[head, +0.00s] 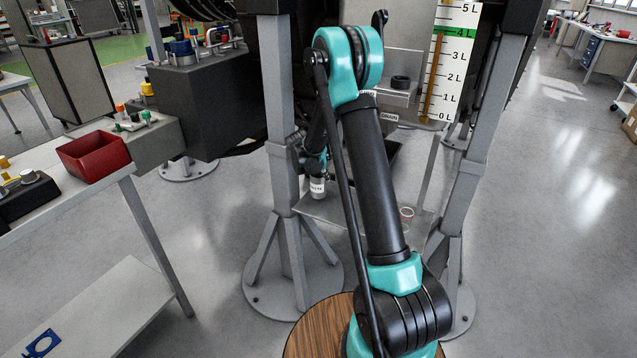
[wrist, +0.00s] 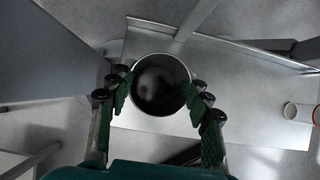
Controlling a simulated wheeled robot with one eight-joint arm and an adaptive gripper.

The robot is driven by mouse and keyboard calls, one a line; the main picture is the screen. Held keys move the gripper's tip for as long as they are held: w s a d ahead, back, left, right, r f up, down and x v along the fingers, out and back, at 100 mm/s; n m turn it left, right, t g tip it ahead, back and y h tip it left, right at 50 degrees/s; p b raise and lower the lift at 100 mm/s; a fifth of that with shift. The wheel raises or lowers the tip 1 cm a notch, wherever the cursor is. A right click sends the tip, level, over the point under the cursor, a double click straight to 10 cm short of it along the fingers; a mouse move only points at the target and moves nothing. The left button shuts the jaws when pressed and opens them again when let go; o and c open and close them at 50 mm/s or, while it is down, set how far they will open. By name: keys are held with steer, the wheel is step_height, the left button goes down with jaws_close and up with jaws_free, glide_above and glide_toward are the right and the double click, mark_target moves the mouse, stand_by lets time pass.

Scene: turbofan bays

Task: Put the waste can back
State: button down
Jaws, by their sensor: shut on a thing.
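The waste can (head: 318,188) is a small white can with dark lettering, upright, just right of the left grey stand post in the head view. In the wrist view I look down into its open, dark mouth (wrist: 160,86). My gripper (wrist: 158,92) is shut on the can, with its green-padded fingers on either side of it. The gripper is partly hidden by my arm in the head view (head: 318,168). A pale plate (head: 340,214) lies below the can; I cannot tell whether the can touches it.
A clear cup with an orange rim (head: 407,212) is right of my arm; it also shows in the wrist view (wrist: 298,112). Grey stand posts (head: 281,120) flank the arm. A level gauge (head: 450,65) hangs at upper right. A bench with a red bin (head: 93,157) stands left.

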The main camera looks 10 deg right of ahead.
steer(key=shift+f, duration=1.65)
steer(key=shift+f, duration=0.1)
steer(key=c, duration=0.7)
jaws_free()
